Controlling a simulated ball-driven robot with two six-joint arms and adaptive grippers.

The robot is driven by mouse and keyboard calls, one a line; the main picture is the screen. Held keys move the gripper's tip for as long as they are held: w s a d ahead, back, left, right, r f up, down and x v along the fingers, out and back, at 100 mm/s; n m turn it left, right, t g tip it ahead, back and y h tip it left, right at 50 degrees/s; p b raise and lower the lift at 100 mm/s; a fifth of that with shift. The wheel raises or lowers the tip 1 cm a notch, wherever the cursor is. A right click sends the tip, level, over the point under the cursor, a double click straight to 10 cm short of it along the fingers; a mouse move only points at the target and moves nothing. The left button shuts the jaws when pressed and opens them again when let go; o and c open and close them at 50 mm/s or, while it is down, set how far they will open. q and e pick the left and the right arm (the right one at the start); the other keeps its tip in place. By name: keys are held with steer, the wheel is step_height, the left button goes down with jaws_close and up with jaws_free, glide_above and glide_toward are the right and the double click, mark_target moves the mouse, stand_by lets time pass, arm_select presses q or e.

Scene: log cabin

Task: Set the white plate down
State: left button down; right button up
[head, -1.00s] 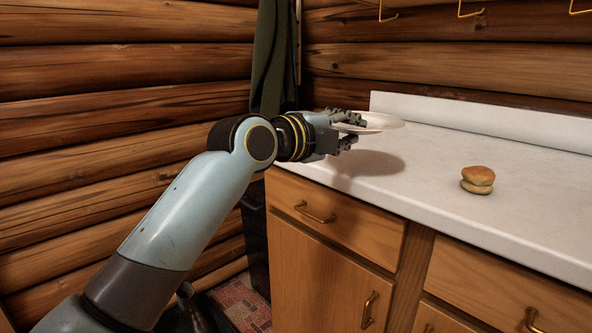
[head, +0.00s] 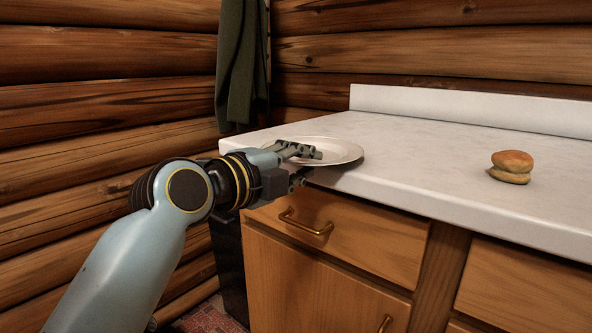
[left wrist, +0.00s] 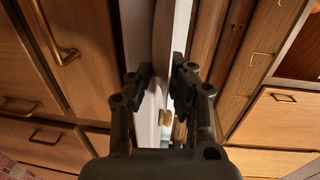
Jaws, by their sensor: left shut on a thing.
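The white plate (head: 338,151) is over the left front edge of the white counter (head: 400,165), roughly level and close to the top. I cannot tell whether it touches the counter. My left gripper (head: 305,167) is shut on the plate's near rim, one finger above and one below. The upper finger and the gripper hide part of the plate. In the left wrist view the plate (left wrist: 162,45) shows edge-on between the fingertips. My right gripper is not in view.
A bun (head: 512,167) sits on the counter to the right of the plate, well apart. A low white backsplash (head: 450,108) runs along the back. Wooden drawers (head: 340,235) with brass handles are below. A dark green cloth (head: 240,65) hangs at the back left. The counter between plate and bun is clear.

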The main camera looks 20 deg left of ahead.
arm_select(q)
steer(key=shift+s+r, duration=0.15)
steer(key=shift+r, duration=0.05)
steer(key=shift+f, duration=0.1)
steer(key=c, duration=1.6)
jaws_free()
steer(key=shift+f, duration=0.15)
steer(key=shift+c, duration=0.2)
steer(key=o, duration=0.4)
steer(key=shift+s+r, duration=0.1)
steer(key=shift+r, duration=0.15)
steer(key=p+v, duration=0.1)
steer(key=v, duration=1)
steer(key=shift+s+a, duration=0.15)
steer(key=shift+s, duration=0.2)
